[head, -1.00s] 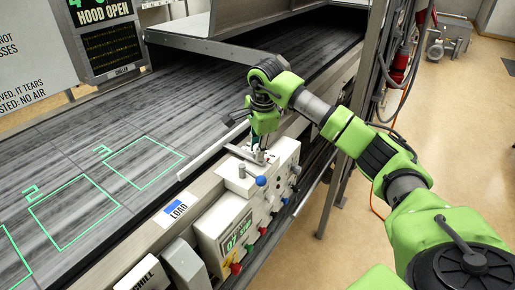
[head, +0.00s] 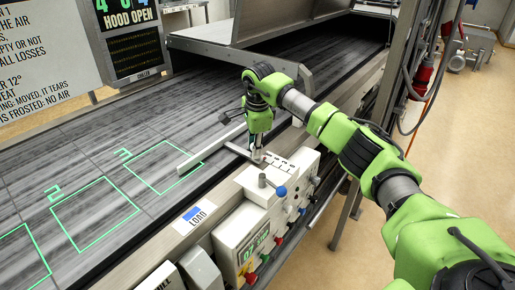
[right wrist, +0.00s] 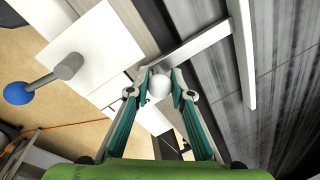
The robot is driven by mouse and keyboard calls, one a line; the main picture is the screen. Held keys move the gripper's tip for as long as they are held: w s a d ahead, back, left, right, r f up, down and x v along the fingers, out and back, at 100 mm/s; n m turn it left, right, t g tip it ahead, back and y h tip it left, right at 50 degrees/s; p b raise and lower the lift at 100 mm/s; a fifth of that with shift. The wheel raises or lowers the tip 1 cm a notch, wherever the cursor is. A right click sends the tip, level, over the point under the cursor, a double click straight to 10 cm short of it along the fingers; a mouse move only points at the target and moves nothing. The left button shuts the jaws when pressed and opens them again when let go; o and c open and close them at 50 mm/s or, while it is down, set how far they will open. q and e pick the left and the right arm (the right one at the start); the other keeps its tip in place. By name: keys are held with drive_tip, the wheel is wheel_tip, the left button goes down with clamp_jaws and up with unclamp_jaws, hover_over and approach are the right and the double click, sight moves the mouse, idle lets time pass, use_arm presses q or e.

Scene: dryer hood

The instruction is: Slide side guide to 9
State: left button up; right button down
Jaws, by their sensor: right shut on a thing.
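The side guide (head: 196,160) is a pale bar lying along the near side of the dark belt, its near end across the corner of green square 3. A crossing arm (head: 238,150) joins it near my right gripper (head: 256,154). In the right wrist view, the guide (right wrist: 242,50) and its arm (right wrist: 192,45) show above a round white knob (right wrist: 158,87). The right gripper (right wrist: 159,88) is shut on this knob. The marked scale (head: 278,160) lies on the white panel beside the gripper; its numbers are too small to read. My left gripper is out of view.
A blue-ball lever (head: 281,190) and a short grey post (head: 262,180) stand on the panel close to the gripper. The lever also shows in the right wrist view (right wrist: 18,93). The raised metal hood (head: 270,45) is behind. The belt (head: 100,160) left of the guide is clear.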

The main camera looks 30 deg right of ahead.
drive_tip(key=shift+w+a+r, duration=0.1)
drive_tip(key=shift+w+r, duration=0.05)
drive_tip(key=c, duration=2)
unclamp_jaws()
drive_tip(key=shift+o, duration=1.1)
drive_tip(key=shift+w+a, duration=0.15)
drive_tip(key=shift+w, duration=0.05)
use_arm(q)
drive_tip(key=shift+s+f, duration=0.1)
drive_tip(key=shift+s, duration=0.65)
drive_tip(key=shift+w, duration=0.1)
use_arm(e)
drive_tip(key=shift+s+r, duration=0.2)
drive_tip(key=shift+r, duration=0.2)
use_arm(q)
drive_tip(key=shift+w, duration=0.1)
use_arm(e)
wheel_tip(320, 180, up, 11)
drive_tip(key=s, duration=0.2)
drive_tip(key=shift+a+f, duration=0.15)
drive_tip(key=shift+a, duration=0.05)
